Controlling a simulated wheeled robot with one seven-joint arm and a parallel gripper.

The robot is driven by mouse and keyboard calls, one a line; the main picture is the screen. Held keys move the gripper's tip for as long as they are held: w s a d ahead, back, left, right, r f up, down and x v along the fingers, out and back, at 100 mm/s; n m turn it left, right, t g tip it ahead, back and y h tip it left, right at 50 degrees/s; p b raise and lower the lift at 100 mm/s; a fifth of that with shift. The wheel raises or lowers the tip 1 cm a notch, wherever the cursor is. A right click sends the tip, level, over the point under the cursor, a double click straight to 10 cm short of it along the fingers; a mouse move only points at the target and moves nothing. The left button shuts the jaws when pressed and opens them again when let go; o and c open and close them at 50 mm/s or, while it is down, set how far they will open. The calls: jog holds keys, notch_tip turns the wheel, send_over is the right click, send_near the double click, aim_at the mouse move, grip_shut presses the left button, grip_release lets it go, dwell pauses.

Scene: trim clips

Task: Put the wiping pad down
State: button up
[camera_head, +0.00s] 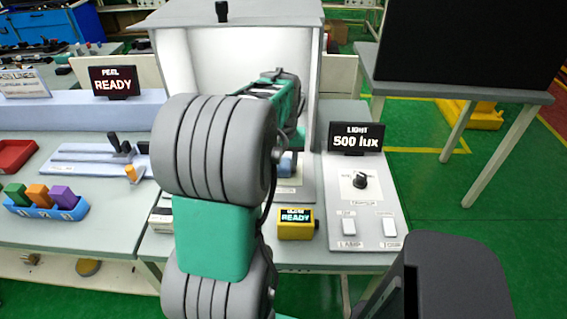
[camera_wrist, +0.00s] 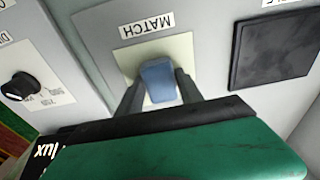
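The wiping pad, a small blue block (camera_wrist: 158,78), is between the two dark fingers of my gripper (camera_wrist: 160,88) in the wrist view. The fingers press against both its sides. It is over a cream square (camera_wrist: 182,50) beside the label MATCH; I cannot tell whether it touches the surface. In the head view the blue pad (camera_head: 287,164) shows just past my arm, at the front of the light booth. My arm hides most of the gripper there.
A dark square plate (camera_wrist: 272,48) lies right of the cream square. In the head view, a light panel with a knob (camera_head: 360,181) and switches stands to the right. A yellow READY box (camera_head: 296,224) sits at the table's front. A blue tray of coloured blocks (camera_head: 47,212) is left.

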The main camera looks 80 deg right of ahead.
aim_at(283, 166)
jog(key=o, duration=0.3)
jog(key=shift+o, duration=0.2)
jog(key=r, duration=0.5)
jog(key=a+r, duration=0.1)
jog(key=r, duration=0.2)
jog(key=shift+s, duration=0.1)
jog(key=w+a+n+t, duration=0.1)
jog(key=w+a+n, duration=0.6)
jog(key=w+a, duration=1.3)
jog(key=w+a+f+n, duration=0.1)
jog(key=w+a, duration=0.1)
jog(key=a, duration=0.2)
jog(key=w+a+n, duration=0.1)
jog(key=w+a, duration=0.1)
jog(key=a, duration=0.2)
jog(key=w+a+f+n+t, duration=0.1)
jog(key=w+a+n, duration=0.1)
jog(key=a, duration=0.3)
jog(key=shift+w+a+f, duration=0.1)
jog(key=shift+w+f, duration=0.05)
jog(key=shift+f, duration=0.15)
jog(key=s+a+f+n, duration=0.1)
jog(key=a+n, duration=0.1)
jog(key=a, duration=0.4)
jog(key=s+a+f+n+t+y, duration=0.1)
jog(key=a+f+n, duration=0.1)
jog(key=a, duration=0.5)
jog(key=shift+a, duration=0.15)
